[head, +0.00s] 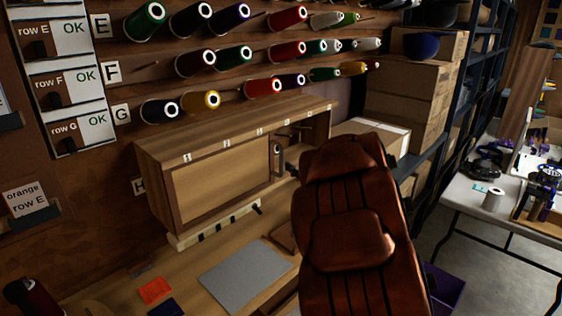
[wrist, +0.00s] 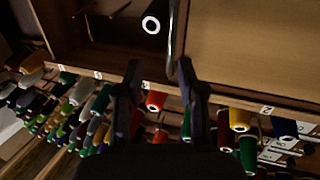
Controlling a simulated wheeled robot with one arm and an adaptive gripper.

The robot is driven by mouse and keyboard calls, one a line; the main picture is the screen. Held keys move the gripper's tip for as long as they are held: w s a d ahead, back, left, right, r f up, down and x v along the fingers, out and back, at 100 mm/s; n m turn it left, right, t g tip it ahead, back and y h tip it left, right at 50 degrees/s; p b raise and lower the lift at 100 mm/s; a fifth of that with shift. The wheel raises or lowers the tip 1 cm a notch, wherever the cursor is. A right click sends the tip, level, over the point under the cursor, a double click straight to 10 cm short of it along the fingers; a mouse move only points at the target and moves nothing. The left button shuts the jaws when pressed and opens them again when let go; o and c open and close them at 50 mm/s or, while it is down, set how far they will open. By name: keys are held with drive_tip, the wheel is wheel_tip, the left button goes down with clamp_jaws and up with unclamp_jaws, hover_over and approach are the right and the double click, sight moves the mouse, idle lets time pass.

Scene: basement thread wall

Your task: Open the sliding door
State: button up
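The wooden wall cabinet (head: 160,160) hangs below the thread rows in the head view. Its light wood sliding door (head: 222,187) covers the left and middle part, and the right end is uncovered. The wrist view shows the cabinet upside down, with the door (wrist: 250,50) at right and the dark opening (wrist: 100,35) at left. A slim metallic bar (wrist: 173,35) runs along the door's edge. My gripper (wrist: 159,72) is open, its two dark fingers apart. The bar's end appears between the fingertips, nearer the right one; contact is unclear. I cannot make out the gripper in the head view.
A spool with a white core (wrist: 152,25) is inside the opening. Rows of thread spools (head: 240,57) line the wall above the cabinet. A grey mat (head: 245,273) lies on the bench below. Cardboard boxes (head: 405,90) and a dark shelf rack (head: 478,75) stand at right.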

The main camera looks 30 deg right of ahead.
sight(282, 159)
drive_tip(key=shift+n+t+y, duration=0.3)
drive_tip(key=shift+t+y, duration=0.1)
drive_tip(key=shift+y, duration=0.5)
drive_tip(key=shift+w+a+f+p, duration=0.1)
drive_tip(key=shift+w+a+p, duration=0.1)
drive_tip(key=shift+w, duration=1.1)
drive_tip(key=shift+w+a+f+p, duration=0.1)
drive_tip(key=shift+w+a+p, duration=0.1)
drive_tip(key=shift+w, duration=1.05)
drive_tip(key=shift+w+a+p, duration=0.15)
drive_tip(key=shift+w+p, duration=0.05)
drive_tip(key=shift+w, duration=1.1)
clamp_jaws()
